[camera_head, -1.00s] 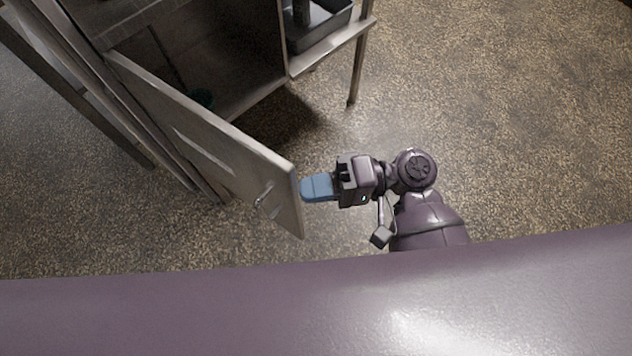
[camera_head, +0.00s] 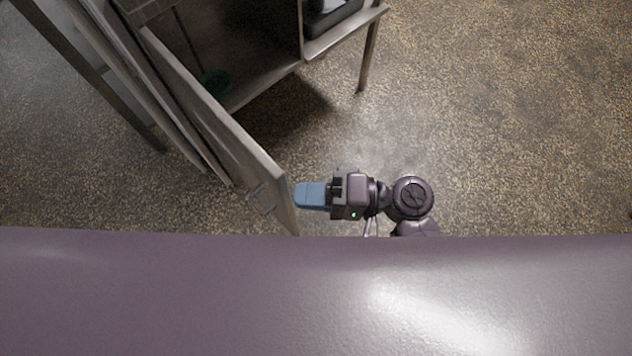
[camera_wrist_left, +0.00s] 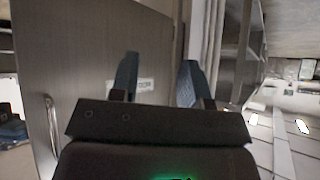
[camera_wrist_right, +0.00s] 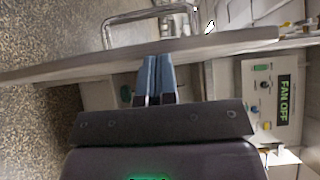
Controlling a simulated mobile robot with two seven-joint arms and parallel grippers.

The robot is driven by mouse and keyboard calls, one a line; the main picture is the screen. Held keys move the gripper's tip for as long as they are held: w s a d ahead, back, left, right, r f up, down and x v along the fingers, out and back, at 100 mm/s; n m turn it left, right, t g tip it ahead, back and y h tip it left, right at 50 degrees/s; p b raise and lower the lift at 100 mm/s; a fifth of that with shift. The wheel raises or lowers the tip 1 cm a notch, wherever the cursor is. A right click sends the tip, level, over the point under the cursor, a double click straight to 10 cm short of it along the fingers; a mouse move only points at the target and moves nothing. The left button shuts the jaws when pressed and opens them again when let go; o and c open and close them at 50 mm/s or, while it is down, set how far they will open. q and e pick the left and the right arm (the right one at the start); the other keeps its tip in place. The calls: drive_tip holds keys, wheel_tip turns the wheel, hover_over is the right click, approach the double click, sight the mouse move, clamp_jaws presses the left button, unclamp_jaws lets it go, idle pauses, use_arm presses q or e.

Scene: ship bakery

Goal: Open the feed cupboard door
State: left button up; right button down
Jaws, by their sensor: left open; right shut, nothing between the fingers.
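The cupboard door (camera_head: 225,130) is a grey metal panel and stands open at an angle, with the dark interior (camera_head: 238,60) showing to its right. Its bar handle (camera_head: 258,191) is on the outer face near the free edge. My right gripper (camera_head: 297,195) is shut and empty, its blue fingertips against or very near the inner side of that edge. In the right wrist view, the fingers (camera_wrist_right: 158,62) meet the door edge (camera_wrist_right: 215,48), with the handle (camera_wrist_right: 112,28) beyond. My left gripper (camera_wrist_left: 158,80) is open and empty before a grey labelled panel (camera_wrist_left: 85,60).
A green item (camera_head: 215,82) lies inside the cupboard. A dark tray (camera_head: 330,15) sits on a side shelf (camera_head: 345,35) with a metal leg. A "FAN OFF" control panel (camera_wrist_right: 272,95) shows in the right wrist view. The floor (camera_head: 500,110) at right is clear.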

drive_tip(key=s+a+m+t, duration=0.1)
drive_tip(key=s+a+t, duration=0.1)
drive_tip(key=s+a, duration=0.5)
drive_tip(key=shift+s+a+m+t+p, duration=0.3)
drive_tip(key=shift+a+m+t, duration=0.1)
drive_tip(key=shift+a, duration=0.45)
drive_tip(key=shift+w, duration=0.1)
drive_tip(key=shift+d, duration=0.15)
